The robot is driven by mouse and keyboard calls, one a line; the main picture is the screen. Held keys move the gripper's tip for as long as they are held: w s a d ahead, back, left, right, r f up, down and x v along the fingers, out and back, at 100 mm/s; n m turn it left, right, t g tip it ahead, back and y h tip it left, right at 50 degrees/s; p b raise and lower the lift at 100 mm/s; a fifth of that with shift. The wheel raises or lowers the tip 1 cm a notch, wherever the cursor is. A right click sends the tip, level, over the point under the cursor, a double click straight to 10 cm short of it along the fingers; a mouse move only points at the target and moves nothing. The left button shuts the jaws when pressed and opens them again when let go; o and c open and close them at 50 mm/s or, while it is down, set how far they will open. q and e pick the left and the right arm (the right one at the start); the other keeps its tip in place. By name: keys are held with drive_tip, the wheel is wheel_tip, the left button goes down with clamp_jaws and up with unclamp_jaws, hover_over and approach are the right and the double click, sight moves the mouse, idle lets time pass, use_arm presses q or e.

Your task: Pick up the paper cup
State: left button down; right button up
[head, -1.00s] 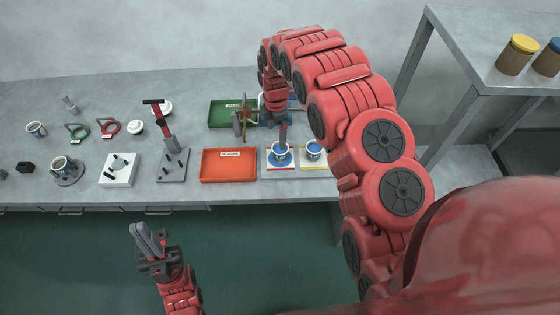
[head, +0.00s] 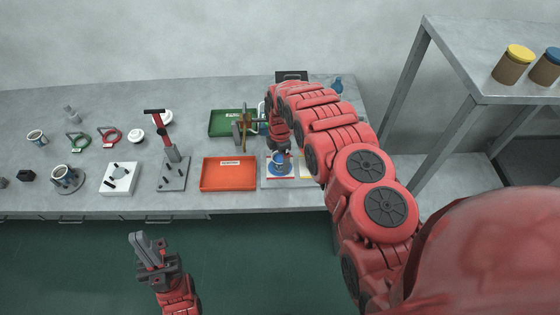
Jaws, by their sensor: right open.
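A blue and white paper cup (head: 279,165) stands on a white pad with a blue and red edge, right of the orange tray. My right gripper (head: 281,153) points down right at this cup, and its jaws are open. The gripper and wrist cover part of the cup, and I cannot tell whether the fingers touch it. My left gripper (head: 139,241) is in front of the bench above the green floor, away from the cups, with nothing seen in it. Whether its fingers are parted is unclear.
An orange tray (head: 228,187) and a green tray (head: 222,131) lie left of the cup. A raised shelf (head: 466,80) stands at the right.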

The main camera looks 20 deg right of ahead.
drive_tip(key=c, duration=1.4)
drive_tip(key=shift+r, duration=0.15)
